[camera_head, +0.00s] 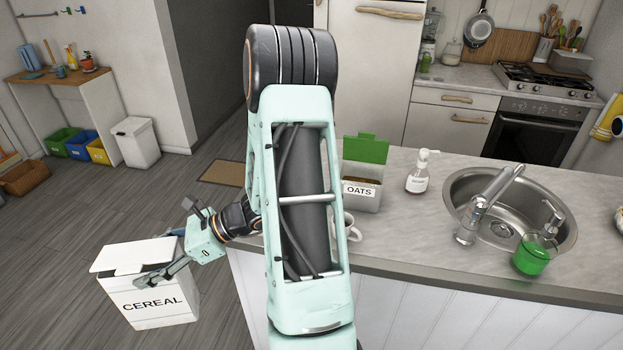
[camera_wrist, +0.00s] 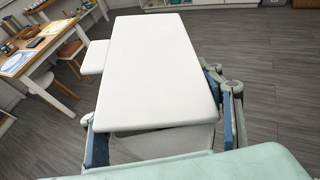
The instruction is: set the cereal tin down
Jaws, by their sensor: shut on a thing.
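The cereal tin (camera_head: 160,305) is a white box with a flat lid and the word CEREAL on its front. In the head view it is at the lower left, beyond the left end of the counter, with floor behind it. My gripper (camera_head: 158,272) is shut on the tin near its upper part. In the wrist view the tin's white lid (camera_wrist: 160,65) fills the middle, with my gripper's (camera_wrist: 162,140) fingers on both sides below it. The tin's base and what is under it cannot be judged clearly.
The counter (camera_head: 400,235) holds an oats tin (camera_head: 362,192) with a raised green lid, a mug (camera_head: 350,228) partly behind my arm, a soap bottle (camera_head: 418,175), a sink (camera_head: 505,205) and a green-filled glass (camera_head: 530,258). Bare counter shows between the oats tin and sink.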

